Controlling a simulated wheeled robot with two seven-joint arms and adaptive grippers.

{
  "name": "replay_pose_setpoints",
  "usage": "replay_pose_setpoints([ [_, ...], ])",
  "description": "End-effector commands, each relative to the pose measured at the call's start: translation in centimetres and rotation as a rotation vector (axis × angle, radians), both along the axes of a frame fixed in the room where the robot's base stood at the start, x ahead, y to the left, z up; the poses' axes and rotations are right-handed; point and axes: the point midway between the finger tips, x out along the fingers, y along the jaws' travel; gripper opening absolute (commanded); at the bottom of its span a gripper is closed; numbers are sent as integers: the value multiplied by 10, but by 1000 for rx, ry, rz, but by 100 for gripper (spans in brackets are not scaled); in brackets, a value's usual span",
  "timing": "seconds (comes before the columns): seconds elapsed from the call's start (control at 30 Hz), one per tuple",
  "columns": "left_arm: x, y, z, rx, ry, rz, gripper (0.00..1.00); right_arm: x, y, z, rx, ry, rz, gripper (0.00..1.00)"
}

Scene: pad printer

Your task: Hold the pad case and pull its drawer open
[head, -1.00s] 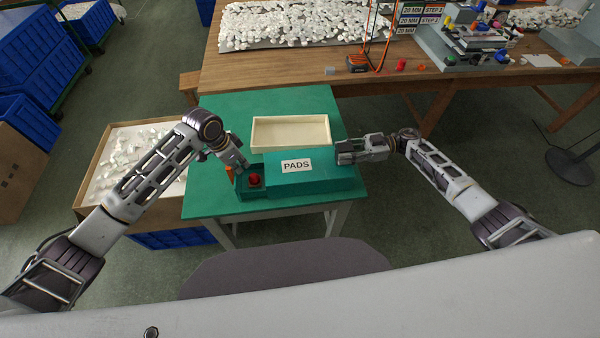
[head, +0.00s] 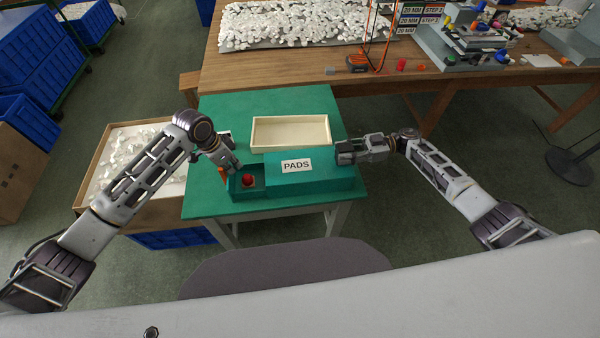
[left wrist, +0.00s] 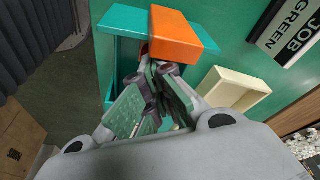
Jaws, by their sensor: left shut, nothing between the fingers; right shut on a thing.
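The green pad case (head: 330,180) with its white PADS label lies on the green table. Its drawer (head: 262,190) sticks out at the left end, with a round red pad (head: 249,181) inside. The drawer's orange handle (left wrist: 175,36) is on its end panel (left wrist: 127,19); only a sliver shows in the head view. My left gripper (head: 236,168) is shut and empty at the drawer's outer end, its fingertips (left wrist: 163,72) beside the handle. My right gripper (head: 343,154) is shut on the case's right end, its fingertips partly hidden.
A cream tray (head: 290,133) stands behind the case, also visible in the left wrist view (left wrist: 234,90). A box of white parts (head: 124,160) stands left of the table. A wooden bench (head: 290,72) with a printer is behind. The table's front left is clear.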

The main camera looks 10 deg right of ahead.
Motion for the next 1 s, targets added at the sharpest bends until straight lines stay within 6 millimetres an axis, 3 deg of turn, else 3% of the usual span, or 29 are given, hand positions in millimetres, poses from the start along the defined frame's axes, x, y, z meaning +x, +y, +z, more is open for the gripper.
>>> replay_pose_setpoints([
  [0.03,0,3,-1,4,2,2,0,-2,-4,-7,-14,9,-5,0],
  [1.0,0,26,-1,3,0,2,0,-2,-3,-7,-14,9,-4,0],
])
